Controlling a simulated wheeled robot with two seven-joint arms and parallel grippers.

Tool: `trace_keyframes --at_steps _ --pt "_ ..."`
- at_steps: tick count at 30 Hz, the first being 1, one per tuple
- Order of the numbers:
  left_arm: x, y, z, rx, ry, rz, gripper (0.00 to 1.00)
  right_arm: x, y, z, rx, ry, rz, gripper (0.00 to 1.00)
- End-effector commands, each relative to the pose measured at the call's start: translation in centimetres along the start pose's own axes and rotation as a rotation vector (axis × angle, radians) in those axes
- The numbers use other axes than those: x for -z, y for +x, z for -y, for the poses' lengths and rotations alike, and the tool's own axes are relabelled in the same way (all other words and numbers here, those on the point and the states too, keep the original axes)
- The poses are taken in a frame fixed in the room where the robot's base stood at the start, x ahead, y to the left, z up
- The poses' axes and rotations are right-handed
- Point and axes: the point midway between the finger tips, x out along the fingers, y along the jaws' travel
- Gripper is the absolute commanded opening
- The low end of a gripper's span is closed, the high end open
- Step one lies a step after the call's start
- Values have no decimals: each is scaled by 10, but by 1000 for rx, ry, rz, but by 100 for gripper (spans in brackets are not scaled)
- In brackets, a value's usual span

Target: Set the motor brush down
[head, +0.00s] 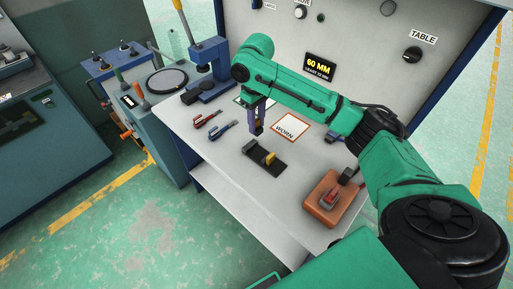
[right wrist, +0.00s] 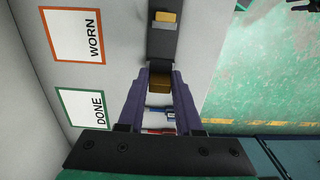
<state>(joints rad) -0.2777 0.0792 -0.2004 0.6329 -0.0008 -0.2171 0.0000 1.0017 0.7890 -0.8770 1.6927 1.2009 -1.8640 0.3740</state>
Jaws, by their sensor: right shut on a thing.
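My right gripper (head: 258,125) is shut on a small brown motor brush, held above the table. In the right wrist view the brush (right wrist: 160,83) sits between the purple fingers (right wrist: 158,73). A black holder (head: 252,148) lies in front of the gripper with a yellowish block (head: 270,158) on it; the block also shows in the wrist view (right wrist: 166,17). The orange-framed WORN mat (head: 290,127) is bare, right of the gripper. The green-framed DONE mat (right wrist: 84,117) is also bare; in the head view my arm mostly hides it. My left gripper is out of view.
Red pliers (head: 207,118) and blue pliers (head: 223,130) lie left of the gripper. An orange block (head: 322,212) with a red tool stands near the right front edge. A blue press (head: 208,65) stands at the back left. The front left of the table (head: 215,160) is clear.

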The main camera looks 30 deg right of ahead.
Motion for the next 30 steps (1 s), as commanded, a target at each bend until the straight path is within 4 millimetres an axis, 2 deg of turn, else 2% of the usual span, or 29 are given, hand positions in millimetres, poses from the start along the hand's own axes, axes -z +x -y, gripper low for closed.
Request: trace_keyframes --at_steps 3,8,12,15,20,24,25,27,30 --pt "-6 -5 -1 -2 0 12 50 -1 34 0 0 0 4 0" --pt "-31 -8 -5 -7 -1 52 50 0 61 0 0 0 2 0" --pt "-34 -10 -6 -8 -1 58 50 -1 89 0 0 -1 2 0" --pt "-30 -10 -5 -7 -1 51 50 0 98 0 -2 -2 -1 0" --pt "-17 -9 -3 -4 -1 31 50 0 99 0 -1 -2 -1 0" --pt "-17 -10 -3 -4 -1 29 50 0 102 0 0 -1 0 0" --pt "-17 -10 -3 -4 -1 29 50 0 102 0 0 -1 0 41" --pt "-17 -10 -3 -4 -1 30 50 0 102 0 0 -1 -1 64" --pt "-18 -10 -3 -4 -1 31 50 0 101 0 -1 -1 0 64"
